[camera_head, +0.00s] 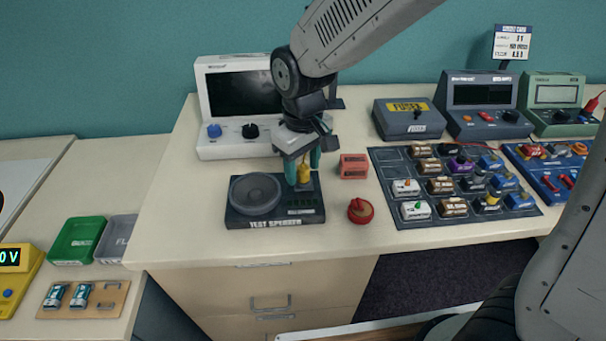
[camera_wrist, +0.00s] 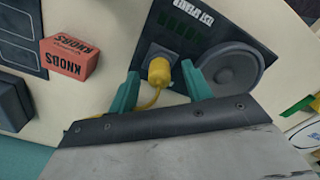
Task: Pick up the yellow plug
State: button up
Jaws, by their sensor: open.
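The yellow plug (camera_wrist: 158,72) sits upright on the dark test speaker unit (camera_wrist: 187,55), with a yellow cable running from it. In the head view the yellow plug (camera_head: 304,171) shows between the teal fingers, on the right part of the test speaker (camera_head: 275,222). My gripper (camera_wrist: 161,85) is open, with one finger on each side of the plug in the wrist view. In the head view my gripper (camera_head: 302,166) is over the unit. I see gaps between the fingers and the plug in the wrist view.
A red knobs box (camera_head: 353,166) and a red round knob (camera_head: 361,211) stand right of the speaker. A dark tray of small modules (camera_head: 388,155) lies farther right. A white oscilloscope-like device (camera_head: 206,87) stands behind. The bench front left of the speaker is clear.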

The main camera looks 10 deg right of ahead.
grip_shut()
jog(key=shift+r, duration=0.1)
